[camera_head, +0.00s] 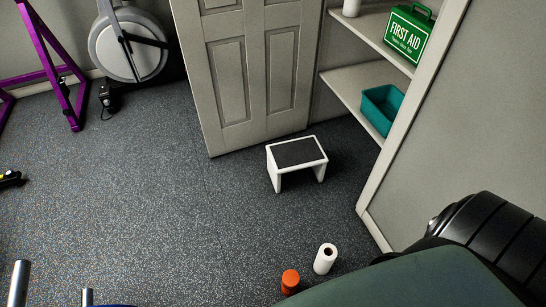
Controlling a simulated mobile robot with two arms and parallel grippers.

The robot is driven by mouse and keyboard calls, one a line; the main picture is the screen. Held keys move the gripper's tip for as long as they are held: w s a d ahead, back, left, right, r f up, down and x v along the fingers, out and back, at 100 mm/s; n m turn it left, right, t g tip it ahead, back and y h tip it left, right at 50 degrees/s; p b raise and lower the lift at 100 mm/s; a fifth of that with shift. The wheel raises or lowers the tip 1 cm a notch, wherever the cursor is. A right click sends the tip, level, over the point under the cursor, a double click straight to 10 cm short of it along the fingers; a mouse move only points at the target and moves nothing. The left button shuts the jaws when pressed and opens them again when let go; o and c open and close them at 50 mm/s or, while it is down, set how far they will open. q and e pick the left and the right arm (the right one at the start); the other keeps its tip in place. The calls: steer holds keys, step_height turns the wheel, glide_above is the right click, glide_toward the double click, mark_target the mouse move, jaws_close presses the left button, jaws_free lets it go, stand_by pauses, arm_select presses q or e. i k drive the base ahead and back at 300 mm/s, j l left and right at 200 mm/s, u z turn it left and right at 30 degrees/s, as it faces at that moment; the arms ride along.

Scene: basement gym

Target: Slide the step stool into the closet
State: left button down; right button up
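The step stool (297,153) has a white frame and a dark top pad. It stands upright on the floor near the open edge of the grey panelled door (262,75), in front of the closet opening. The closet shows its shelves (347,82) between the door and the right-hand door frame (400,150); its floor is partly hidden. Neither of my grippers is in view.
A white roll (325,259) and an orange cylinder (290,281) stand on the floor in front. A green first aid box (408,33) and teal bin (382,108) are on the shelves. The middle floor is clear.

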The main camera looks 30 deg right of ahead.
mark_target(291, 155)
steer(key=i+z, duration=0.25)
steer(key=z, duration=0.15)
steer(key=i+j+z, duration=0.2)
steer(key=z, duration=0.2)
steer(key=i+j+z, duration=0.25)
steer(key=z, duration=0.15)
steer(key=i+j+z, duration=0.2)
steer(key=z, duration=0.2)
steer(key=i+j+z, duration=0.15)
steer(key=j+z, duration=0.25)
steer(key=i+j+z, duration=0.1)
steer(key=j+z, duration=0.2)
steer(key=j, duration=0.2)
steer(key=i+j+z, duration=0.1)
steer(key=j+z, duration=0.15)
steer(key=j, duration=0.25)
